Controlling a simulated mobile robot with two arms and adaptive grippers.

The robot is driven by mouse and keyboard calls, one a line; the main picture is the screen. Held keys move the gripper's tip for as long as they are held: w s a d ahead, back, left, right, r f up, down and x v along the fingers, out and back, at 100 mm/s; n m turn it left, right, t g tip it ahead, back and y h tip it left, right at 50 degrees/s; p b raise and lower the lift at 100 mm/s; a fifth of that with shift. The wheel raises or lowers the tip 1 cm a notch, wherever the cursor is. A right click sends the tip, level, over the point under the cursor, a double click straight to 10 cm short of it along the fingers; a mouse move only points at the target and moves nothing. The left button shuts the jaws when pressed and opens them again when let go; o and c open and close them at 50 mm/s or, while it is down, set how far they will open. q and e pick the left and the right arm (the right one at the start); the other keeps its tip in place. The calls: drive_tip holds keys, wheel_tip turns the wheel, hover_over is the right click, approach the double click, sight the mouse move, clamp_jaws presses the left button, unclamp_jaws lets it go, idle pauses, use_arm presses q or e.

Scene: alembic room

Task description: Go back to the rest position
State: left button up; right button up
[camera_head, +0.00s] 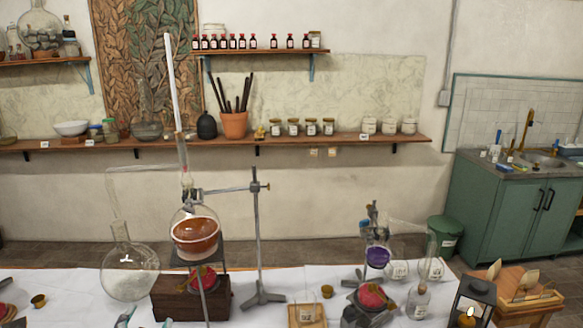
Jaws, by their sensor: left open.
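My left gripper (146,318) shows only at the bottom edge. Its two fingertips stand apart above the white-covered table (270,290), with nothing between them. The rest of the gripper and its arm are cut off by the frame. The round clear flask (130,272) stands just behind it, and the dark wooden box (180,300) is just to the right. I cannot tell how high the fingertips are above the cloth. My right gripper does not show.
A flask of orange liquid (195,237) and a metal stand (257,240) rise mid-table. A purple flask (377,257), a small bottle (418,300) and a lantern (472,305) crowd the right. A small brass cup (39,301) is at left. Bare cloth lies around the stand.

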use_arm(q)
drive_tip(key=s+d+f+n+g+h, duration=0.1)
drive_tip(key=s+d+f+g+h, duration=0.3)
drive_tip(key=s+f, duration=0.7)
drive_tip(key=s+d+f+n+g, duration=0.1)
drive_tip(key=s+d+f+g, duration=0.1)
drive_tip(key=s+f+g, duration=0.75)
drive_tip(key=s+f+t+b, duration=0.1)
drive_tip(key=s+f, duration=0.2)
drive_tip(key=f, duration=1.1)
drive_tip(key=s+f+b, duration=0.1)
drive_tip(key=s+f, duration=0.1)
drive_tip(key=f, duration=1.1)
drive_tip(key=s+a+f, duration=0.3)
drive_tip(key=s+f, duration=1.4)
drive_tip(key=f, duration=0.1)
drive_tip(key=shift+f+m+g+b, duration=0.3)
drive_tip(key=shift+f+g+b, duration=0.1)
drive_tip(key=shift+g, duration=0.05)
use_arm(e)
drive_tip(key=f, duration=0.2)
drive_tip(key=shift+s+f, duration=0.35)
use_arm(q)
drive_tip(key=shift+a, duration=0.1)
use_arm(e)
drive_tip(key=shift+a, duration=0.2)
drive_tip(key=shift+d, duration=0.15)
